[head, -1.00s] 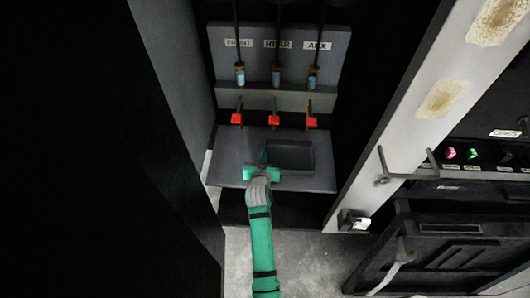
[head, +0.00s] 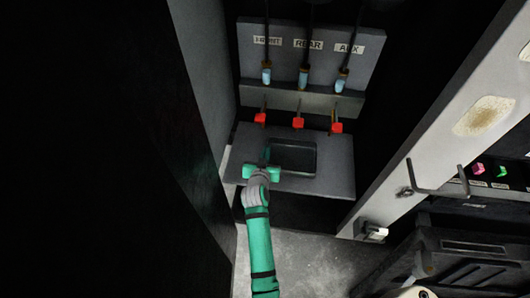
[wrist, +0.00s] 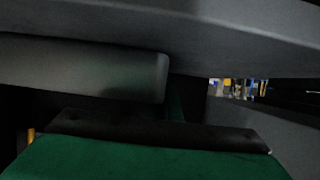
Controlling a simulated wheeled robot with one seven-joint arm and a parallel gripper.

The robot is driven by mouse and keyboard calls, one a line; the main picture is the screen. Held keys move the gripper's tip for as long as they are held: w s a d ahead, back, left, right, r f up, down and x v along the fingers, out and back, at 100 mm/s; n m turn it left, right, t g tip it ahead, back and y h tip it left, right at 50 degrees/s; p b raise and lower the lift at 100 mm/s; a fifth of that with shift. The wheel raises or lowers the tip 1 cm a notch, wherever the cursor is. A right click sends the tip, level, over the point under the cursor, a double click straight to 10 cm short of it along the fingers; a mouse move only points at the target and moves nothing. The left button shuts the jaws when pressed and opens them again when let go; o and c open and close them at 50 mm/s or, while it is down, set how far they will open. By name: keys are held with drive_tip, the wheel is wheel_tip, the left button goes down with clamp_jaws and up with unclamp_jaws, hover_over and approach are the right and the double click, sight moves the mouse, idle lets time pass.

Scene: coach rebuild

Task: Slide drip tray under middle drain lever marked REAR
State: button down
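The drip tray (head: 305,172) is a dark, shallow rectangular tray lying flat on the grey shelf. It sits in front of the middle drain lever (head: 298,123), which has a red handle under the REAR label (head: 308,44). The tray's middle is slightly left of that lever. My green gripper (head: 265,157) is at the tray's front left corner, its fingers close together against the left edge. The tray moves with it, so it looks shut on the tray's wall, though the contact is partly hidden. The wrist view shows dark grey surfaces close up.
Red levers stand on both sides, under FRONT (head: 260,118) and AUX (head: 337,127). The grey shelf (head: 338,181) has bare room right of the tray. A dark wall (head: 202,75) stands left, a pale post (head: 440,135) with a bracket (head: 430,190) right.

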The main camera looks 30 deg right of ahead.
drive_tip(key=shift+d, duration=0.1)
drive_tip(key=c, duration=1.9)
unclamp_jaws()
drive_tip(key=shift+c, duration=0.2)
drive_tip(key=v, duration=1)
drive_tip(key=shift+s+r, duration=0.2)
drive_tip(key=shift+s, duration=0.15)
